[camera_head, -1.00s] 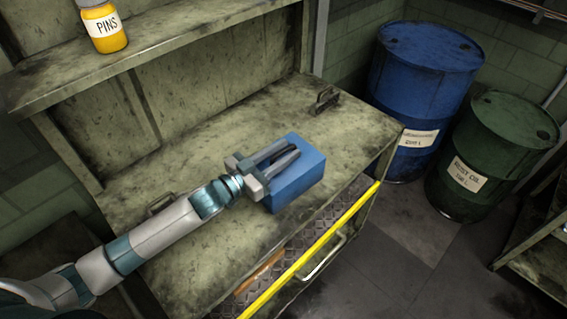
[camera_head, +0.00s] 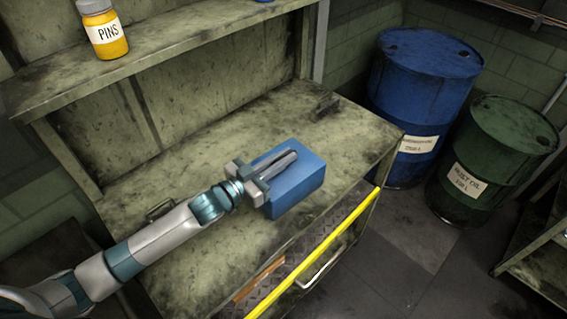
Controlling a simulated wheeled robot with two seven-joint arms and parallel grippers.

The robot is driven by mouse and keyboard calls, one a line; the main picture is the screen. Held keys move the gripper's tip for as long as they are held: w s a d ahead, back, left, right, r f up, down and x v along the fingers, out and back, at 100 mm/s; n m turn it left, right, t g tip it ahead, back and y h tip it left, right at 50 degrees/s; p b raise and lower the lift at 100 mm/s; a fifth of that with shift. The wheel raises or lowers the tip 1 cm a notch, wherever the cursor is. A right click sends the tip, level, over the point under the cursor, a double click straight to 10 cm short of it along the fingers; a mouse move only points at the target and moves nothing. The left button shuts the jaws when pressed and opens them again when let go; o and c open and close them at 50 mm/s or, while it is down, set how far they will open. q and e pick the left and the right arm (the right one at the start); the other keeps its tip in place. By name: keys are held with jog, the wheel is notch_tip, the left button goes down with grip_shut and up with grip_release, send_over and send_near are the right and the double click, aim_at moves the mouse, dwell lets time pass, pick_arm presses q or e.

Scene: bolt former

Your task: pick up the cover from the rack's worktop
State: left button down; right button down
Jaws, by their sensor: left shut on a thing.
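The cover (camera_head: 300,184) is a blue, box-shaped piece near the front right of the rack's worktop (camera_head: 205,165). My left gripper (camera_head: 291,156) reaches over its top from the left, fingers together, shut on it. The fingers hide the exact spot where they hold it. The cover appears to rest on the worktop, with no gap visible below it. My right gripper is out of view.
A shelf (camera_head: 160,58) with a yellow PINS jar (camera_head: 104,32) overhangs the back. A yellow bar (camera_head: 325,240) edges the front. A blue barrel (camera_head: 420,85) and a green barrel (camera_head: 480,160) stand right.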

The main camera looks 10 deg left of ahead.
pick_arm(q)
jog(key=shift+r, duration=0.55)
jog(key=r+b, duration=0.1)
jog(key=d+r+b, duration=0.1)
jog(key=r, duration=0.1)
jog(key=shift+s+r, duration=0.15)
jog(key=shift+s, duration=0.05)
jog(key=s+d+r+b, duration=0.1)
jog(key=s+d+r, duration=0.1)
jog(key=d+r, duration=0.1)
jog(key=s+d+r+b, duration=0.1)
jog(key=s+d+r, duration=0.1)
jog(key=d, duration=0.4)
jog(key=shift+s+d+r, duration=0.25)
jog(key=shift+d+r, duration=0.05)
jog(key=shift+r, duration=0.5)
jog(key=shift+f, duration=0.1)
